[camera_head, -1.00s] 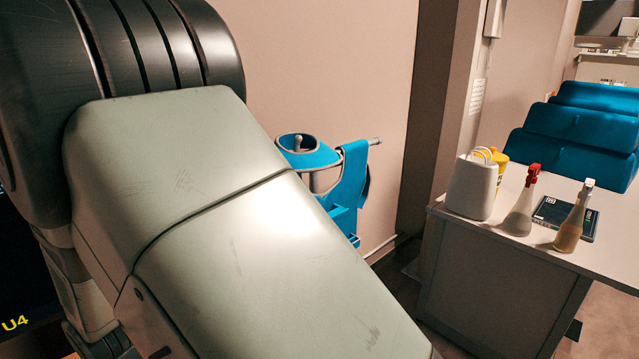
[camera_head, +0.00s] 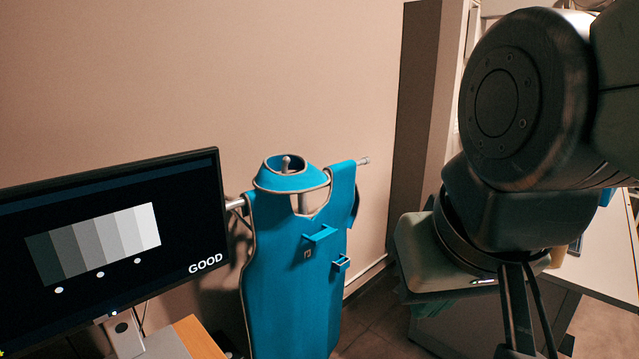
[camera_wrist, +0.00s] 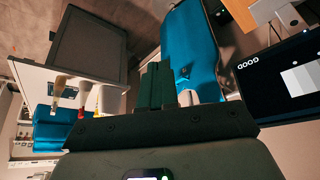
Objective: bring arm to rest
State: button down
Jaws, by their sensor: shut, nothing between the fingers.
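My gripper (camera_wrist: 157,84) shows in the wrist view as two dark green fingers side by side, shut with nothing between them. In the head view my arm fills the right side, bent at a large dark joint. Its lower end hangs in front of the white counter (camera_head: 612,250), and the fingertips cannot be made out there. The wrist view shows the blue apron (camera_wrist: 190,45) beyond the fingers and to their right.
The blue apron (camera_head: 292,270) hangs on a stand by the wall. A monitor (camera_head: 110,240) reading "GOOD" stands at left above a wooden desk edge (camera_head: 198,340). Bottles (camera_wrist: 60,82) and a white container (camera_wrist: 108,99) are on the counter. Open floor shows between apron and counter.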

jog(key=shift+s+d+r+m, duration=0.1)
jog(key=shift+s+d+m, duration=0.2)
jog(key=shift+s+d, duration=0.25)
jog(key=shift+a, duration=0.1)
dwell(1.2)
